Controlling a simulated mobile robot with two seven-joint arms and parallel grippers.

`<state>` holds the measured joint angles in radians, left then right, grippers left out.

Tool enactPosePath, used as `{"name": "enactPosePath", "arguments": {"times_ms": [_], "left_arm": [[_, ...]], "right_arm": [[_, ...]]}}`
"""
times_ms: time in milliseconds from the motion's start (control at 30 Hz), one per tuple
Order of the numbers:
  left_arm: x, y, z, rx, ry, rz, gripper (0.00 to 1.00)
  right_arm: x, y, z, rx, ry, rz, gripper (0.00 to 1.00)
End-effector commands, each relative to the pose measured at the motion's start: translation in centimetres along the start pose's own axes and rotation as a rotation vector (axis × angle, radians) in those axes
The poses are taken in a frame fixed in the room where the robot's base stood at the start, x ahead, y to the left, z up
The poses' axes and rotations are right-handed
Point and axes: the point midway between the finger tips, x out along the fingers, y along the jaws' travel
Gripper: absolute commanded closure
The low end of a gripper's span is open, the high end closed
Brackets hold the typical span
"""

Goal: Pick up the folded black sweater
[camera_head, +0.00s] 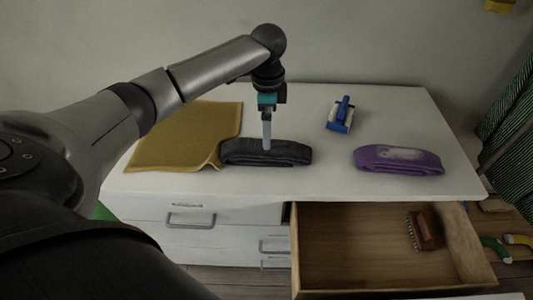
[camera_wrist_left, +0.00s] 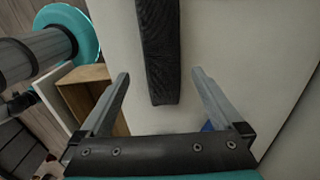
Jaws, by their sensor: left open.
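The folded black sweater (camera_head: 285,154) lies on the white dresser top, between a yellow cloth and a purple folded garment. My left gripper (camera_head: 267,142) points down at the sweater from above in the head view. In the left wrist view the sweater (camera_wrist_left: 161,50) runs as a dark strip between the lines of the two fingers. The left gripper (camera_wrist_left: 160,78) is open, with one finger on each side of the strip and visible space at both sides. I cannot tell how far below the fingertips the sweater lies. My right gripper is not in view.
The yellow cloth (camera_head: 185,135) lies left of the sweater. The purple garment (camera_head: 398,160) and a blue-and-white object (camera_head: 341,115) are to the right. An open drawer (camera_head: 370,245) below holds a brown brush (camera_head: 424,230). The dresser top (camera_head: 330,180) is clear between the garments.

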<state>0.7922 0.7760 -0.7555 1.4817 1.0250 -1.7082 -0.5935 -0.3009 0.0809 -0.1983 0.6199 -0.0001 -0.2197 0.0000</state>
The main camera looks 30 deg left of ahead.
Motion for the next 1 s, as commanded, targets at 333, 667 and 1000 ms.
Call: {"name": "enactPosePath", "arguments": {"times_ms": [333, 667, 1000], "left_arm": [[4.5, 0.0, 0.0, 0.0, 0.0, -0.001, 0.0], [8.3, -0.1, 0.3, 0.001, -0.001, 0.001, 0.0], [9.7, -0.2, 0.2, 0.001, 0.0, -0.003, 0.0]], "right_arm": [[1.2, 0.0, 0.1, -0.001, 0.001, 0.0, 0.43], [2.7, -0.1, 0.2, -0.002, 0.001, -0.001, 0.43], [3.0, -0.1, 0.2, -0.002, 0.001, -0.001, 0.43]]}}
